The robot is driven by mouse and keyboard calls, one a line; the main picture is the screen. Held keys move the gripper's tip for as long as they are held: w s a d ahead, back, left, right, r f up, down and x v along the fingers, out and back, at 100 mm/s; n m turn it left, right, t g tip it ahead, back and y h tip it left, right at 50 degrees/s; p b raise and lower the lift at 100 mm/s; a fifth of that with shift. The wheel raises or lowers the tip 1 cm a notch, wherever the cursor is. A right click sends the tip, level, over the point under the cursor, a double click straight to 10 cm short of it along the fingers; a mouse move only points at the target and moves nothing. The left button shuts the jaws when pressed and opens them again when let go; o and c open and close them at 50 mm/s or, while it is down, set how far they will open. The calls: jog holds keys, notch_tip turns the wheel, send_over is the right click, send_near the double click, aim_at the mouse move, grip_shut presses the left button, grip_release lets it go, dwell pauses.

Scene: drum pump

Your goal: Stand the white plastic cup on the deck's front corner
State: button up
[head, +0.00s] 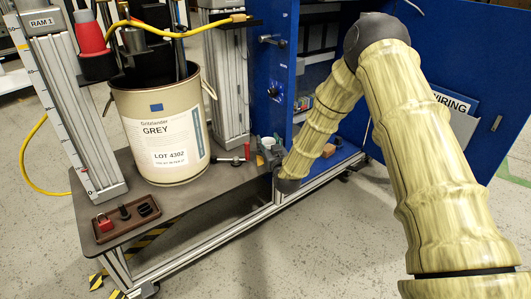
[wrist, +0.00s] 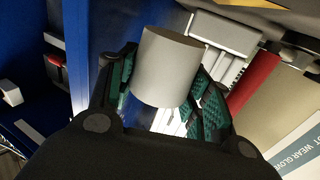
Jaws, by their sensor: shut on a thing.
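The white plastic cup (wrist: 168,65) is between the green-padded fingers of my gripper (wrist: 165,92) in the wrist view. The gripper is shut on the cup's sides, and one end of the cup sticks out past the fingers. In the head view a small pale part of the cup (head: 267,142) shows beside my gripper (head: 270,158), at the right end of the grey deck (head: 225,178), by the blue cabinet. My arm hides part of this area. I cannot tell whether the cup touches the deck.
A dark tray (head: 127,214) with small parts lies at the deck's left front. The blue cabinet (head: 275,75) rises close behind. The front strip right of the tray is bare.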

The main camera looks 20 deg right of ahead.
jog(key=shift+w+a, duration=0.15)
jog(key=shift+w, duration=0.05)
jog(key=f+b, duration=0.2)
jog(key=shift+w+a+f, duration=0.2)
jog(key=shift+w+f, duration=0.15)
jog(key=shift+f, duration=0.05)
jog(key=shift+f+b, duration=0.4)
jog(key=shift+f, duration=0.1)
jog(key=o, duration=0.9)
